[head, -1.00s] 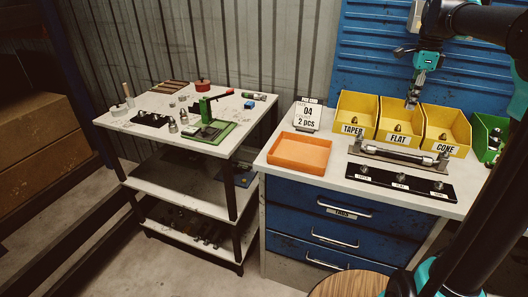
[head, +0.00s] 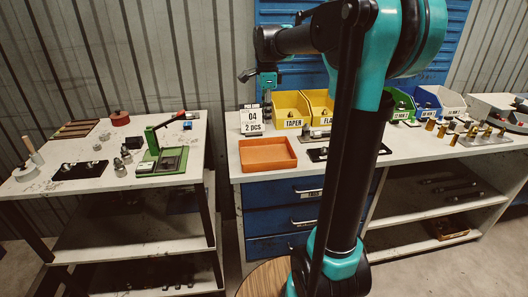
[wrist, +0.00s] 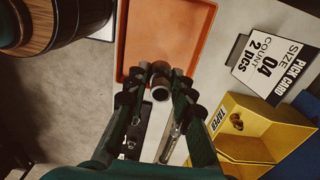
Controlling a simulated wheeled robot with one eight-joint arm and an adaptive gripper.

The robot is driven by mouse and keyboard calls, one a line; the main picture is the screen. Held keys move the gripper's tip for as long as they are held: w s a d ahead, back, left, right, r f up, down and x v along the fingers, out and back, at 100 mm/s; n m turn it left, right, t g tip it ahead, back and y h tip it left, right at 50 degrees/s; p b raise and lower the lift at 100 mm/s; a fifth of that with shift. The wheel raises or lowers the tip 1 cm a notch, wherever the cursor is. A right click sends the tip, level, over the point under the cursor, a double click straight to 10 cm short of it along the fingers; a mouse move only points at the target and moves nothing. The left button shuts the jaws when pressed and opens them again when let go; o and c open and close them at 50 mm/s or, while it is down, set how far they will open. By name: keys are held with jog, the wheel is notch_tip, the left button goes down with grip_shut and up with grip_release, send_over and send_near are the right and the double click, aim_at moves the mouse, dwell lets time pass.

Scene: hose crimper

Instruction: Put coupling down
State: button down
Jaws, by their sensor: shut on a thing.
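My gripper (wrist: 160,84) is shut on a small dark metal coupling (wrist: 160,91), seen end-on between the fingertips in the wrist view. In the head view my gripper (head: 266,108) hangs above the back of the workbench by the pick card, and the coupling is too small to make out there. The orange tray (head: 268,154) lies on the bench in front of the card. In the wrist view the tray (wrist: 165,35) shows beyond and partly behind the fingertips. Its visible floor looks empty.
The pick card (head: 252,121) stands behind the tray. Yellow bins (head: 290,110) stand to its right; the TAPER bin (wrist: 225,125) holds a fitting. A dark strip (head: 318,155) lies right of the tray. A cart (head: 205,130) with a green press stands left, across a gap.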

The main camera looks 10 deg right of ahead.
aim_at(266, 157)
notch_tip(266, 157, down, 14)
jog(key=shift+f, duration=0.2)
dwell(0.4)
jog(key=c, duration=1.3)
grip_release()
jog(key=shift+f, duration=0.1)
notch_tip(266, 157, up, 12)
jog(key=shift+r, duration=0.15)
jog(key=shift+s+d, duration=0.1)
